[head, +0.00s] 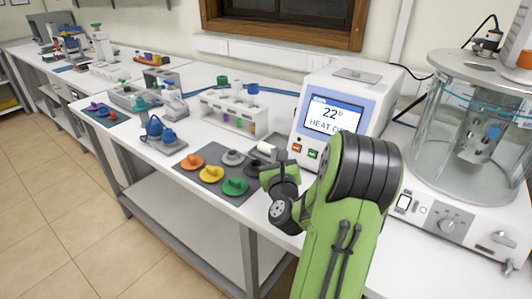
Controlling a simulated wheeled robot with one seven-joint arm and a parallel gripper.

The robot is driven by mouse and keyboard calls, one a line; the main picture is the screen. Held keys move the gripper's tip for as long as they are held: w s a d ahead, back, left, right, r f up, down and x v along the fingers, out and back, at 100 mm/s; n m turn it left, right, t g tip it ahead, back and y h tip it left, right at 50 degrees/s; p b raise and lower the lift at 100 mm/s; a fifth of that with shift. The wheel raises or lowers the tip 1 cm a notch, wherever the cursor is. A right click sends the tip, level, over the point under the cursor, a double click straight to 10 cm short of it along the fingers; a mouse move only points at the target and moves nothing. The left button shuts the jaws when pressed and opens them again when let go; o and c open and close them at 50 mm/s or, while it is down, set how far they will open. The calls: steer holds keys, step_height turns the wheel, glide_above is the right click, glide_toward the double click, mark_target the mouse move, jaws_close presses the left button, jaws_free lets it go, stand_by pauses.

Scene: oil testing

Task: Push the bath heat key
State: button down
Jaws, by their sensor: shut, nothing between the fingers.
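I cannot read which is the bath heat key. My gripper (277,156) is shut and empty, left of and apart from the keys. My green arm hides the unit's lower right front.
A clear glass bath (475,125) with a knobbed base (447,226) stands at right. A grey mat (213,187) with several coloured pieces lies left of my gripper, near the bench edge. A white tube rack (229,121) stands behind it.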

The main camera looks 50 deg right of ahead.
mark_target(296, 148)
steer(key=shift+d, duration=0.15)
steer(key=d+f, duration=0.1)
steer(key=d, duration=0.1)
steer(key=d+f+b, duration=0.1)
steer(key=d, duration=0.4)
steer(key=shift+w+f, duration=0.3)
steer(key=shift+f, duration=0.1)
steer(key=shift+d+f, duration=0.15)
steer(key=shift+d, duration=0.35)
stand_by(1.3)
steer(key=shift+d+f, duration=0.15)
steer(key=shift+d, duration=0.25)
steer(key=shift+w+d+f, duration=0.1)
steer(key=shift+d+f, duration=0.05)
steer(key=shift+d, duration=0.2)
stand_by(0.5)
steer(key=shift+a+r, duration=0.3)
steer(key=shift+a, duration=0.45)
